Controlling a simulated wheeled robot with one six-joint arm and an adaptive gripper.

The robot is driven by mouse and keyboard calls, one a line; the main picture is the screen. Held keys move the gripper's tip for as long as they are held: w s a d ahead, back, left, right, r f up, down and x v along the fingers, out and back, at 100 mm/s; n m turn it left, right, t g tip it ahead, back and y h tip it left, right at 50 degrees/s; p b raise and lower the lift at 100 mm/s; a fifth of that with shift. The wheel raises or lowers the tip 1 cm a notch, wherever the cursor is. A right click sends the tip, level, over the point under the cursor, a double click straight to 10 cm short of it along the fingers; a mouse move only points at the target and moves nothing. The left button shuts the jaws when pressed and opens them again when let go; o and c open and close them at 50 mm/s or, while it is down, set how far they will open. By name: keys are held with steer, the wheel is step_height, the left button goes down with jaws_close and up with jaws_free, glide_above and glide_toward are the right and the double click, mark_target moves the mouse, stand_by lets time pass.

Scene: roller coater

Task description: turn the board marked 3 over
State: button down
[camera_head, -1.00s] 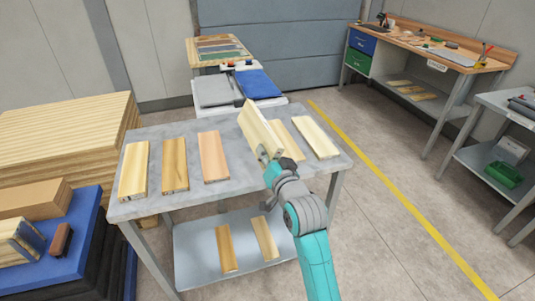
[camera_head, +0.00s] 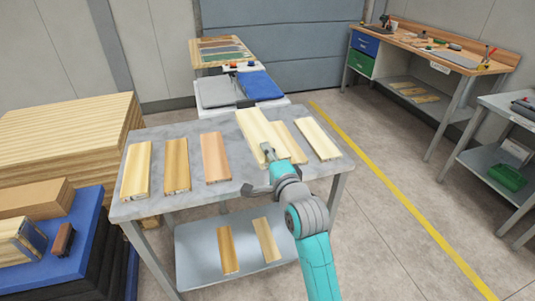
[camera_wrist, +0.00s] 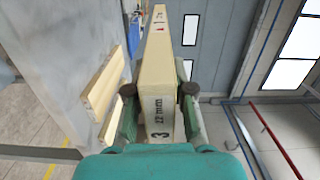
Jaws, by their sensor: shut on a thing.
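The board marked 3 is pale wood and is held by my gripper in the head view, its broad face (camera_head: 256,128) turned towards the camera over the grey table (camera_head: 150,208). My gripper (camera_head: 268,151) is shut on its near end. In the wrist view the board (camera_wrist: 158,70) runs away between the two fingers of my gripper (camera_wrist: 159,92). Its narrow edge reads "3" and "22 mm", with a small red mark farther along. Whether the board touches the table cannot be told.
Three boards lie to the left: a pale one (camera_head: 135,171), a yellowish one (camera_head: 176,165) and a pinkish one (camera_head: 215,157). Two pale boards (camera_head: 289,142) (camera_head: 317,139) lie to the right, the nearer partly behind the held board. Two more (camera_head: 227,250) lie on the lower shelf.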

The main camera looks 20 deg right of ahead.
stand_by(0.4)
step_height(320, 180, down, 14)
steer(key=s, duration=0.2)
steer(key=shift+s+f, duration=0.25)
stand_by(0.5)
steer(key=c, duration=0.9)
jaws_free()
steer(key=shift+s, duration=0.1)
